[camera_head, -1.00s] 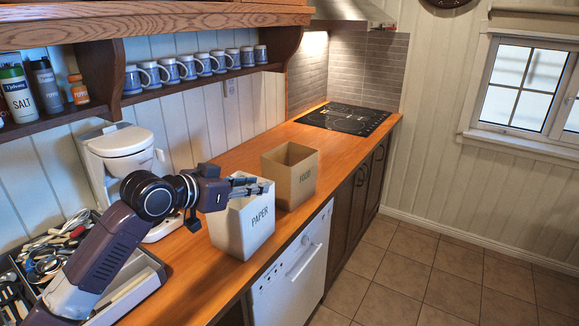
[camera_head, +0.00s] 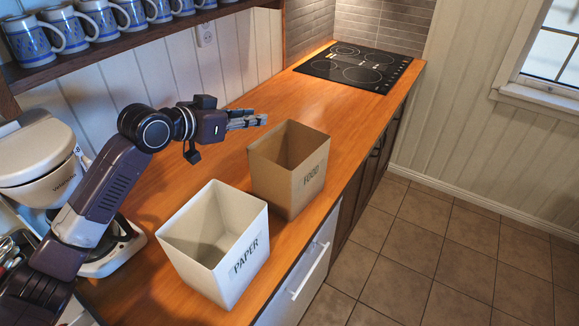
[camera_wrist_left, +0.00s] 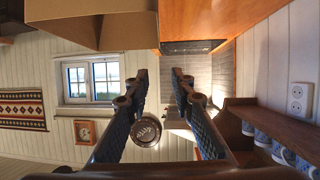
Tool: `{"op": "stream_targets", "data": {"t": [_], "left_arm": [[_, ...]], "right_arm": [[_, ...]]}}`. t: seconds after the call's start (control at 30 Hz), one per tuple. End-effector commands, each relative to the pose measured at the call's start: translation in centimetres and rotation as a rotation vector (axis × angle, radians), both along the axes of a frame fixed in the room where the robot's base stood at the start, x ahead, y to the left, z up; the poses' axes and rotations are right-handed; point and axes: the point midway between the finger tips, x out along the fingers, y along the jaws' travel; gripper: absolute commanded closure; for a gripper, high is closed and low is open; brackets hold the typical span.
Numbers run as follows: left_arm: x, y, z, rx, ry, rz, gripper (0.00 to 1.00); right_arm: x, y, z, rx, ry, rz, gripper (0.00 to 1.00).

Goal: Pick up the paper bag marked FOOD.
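The brown open-topped bag marked FOOD (camera_head: 301,184) stands upright on the wooden counter, and part of it shows at the top left of the left wrist view (camera_wrist_left: 125,32). My left gripper (camera_head: 264,119) is held level above the counter, just behind the bag's far left rim in the head view, not touching it. In the left wrist view its two fingers (camera_wrist_left: 158,72) are apart with nothing between them. My right gripper is in neither view.
A white open container marked PAPER (camera_head: 246,268) stands in front of the brown bag. A white appliance (camera_head: 40,165) is at the left. The black cooktop (camera_head: 355,66) lies farther back. Mugs (camera_head: 98,18) line a shelf above. The counter behind the bag is clear.

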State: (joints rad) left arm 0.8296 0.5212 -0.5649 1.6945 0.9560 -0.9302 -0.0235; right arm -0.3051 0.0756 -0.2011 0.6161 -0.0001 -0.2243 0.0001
Motion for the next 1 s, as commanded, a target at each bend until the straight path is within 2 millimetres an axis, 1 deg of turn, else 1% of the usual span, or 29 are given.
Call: {"op": "stream_targets", "data": {"t": [0.03,0.3,0.43,0.77,1.0], "left_arm": [[-0.1,0.0,-1.0,0.002,0.006,0.001,0.78],[-0.1,0.1,-6.8,0.000,0.006,0.001,0.78],[1.1,-0.9,-7.3,-0.001,0.001,0.001,0.78],[2.5,-2.1,-8.0,0.000,0.001,0.000,0.78],[4.5,-3.8,-9.1,-0.002,0.001,0.000,0.78]], "right_arm": [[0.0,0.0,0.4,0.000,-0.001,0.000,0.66],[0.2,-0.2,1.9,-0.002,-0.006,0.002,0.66],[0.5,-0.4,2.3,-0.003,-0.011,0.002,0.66],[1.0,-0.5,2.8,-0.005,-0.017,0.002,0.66],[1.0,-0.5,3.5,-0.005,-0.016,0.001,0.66]]}}
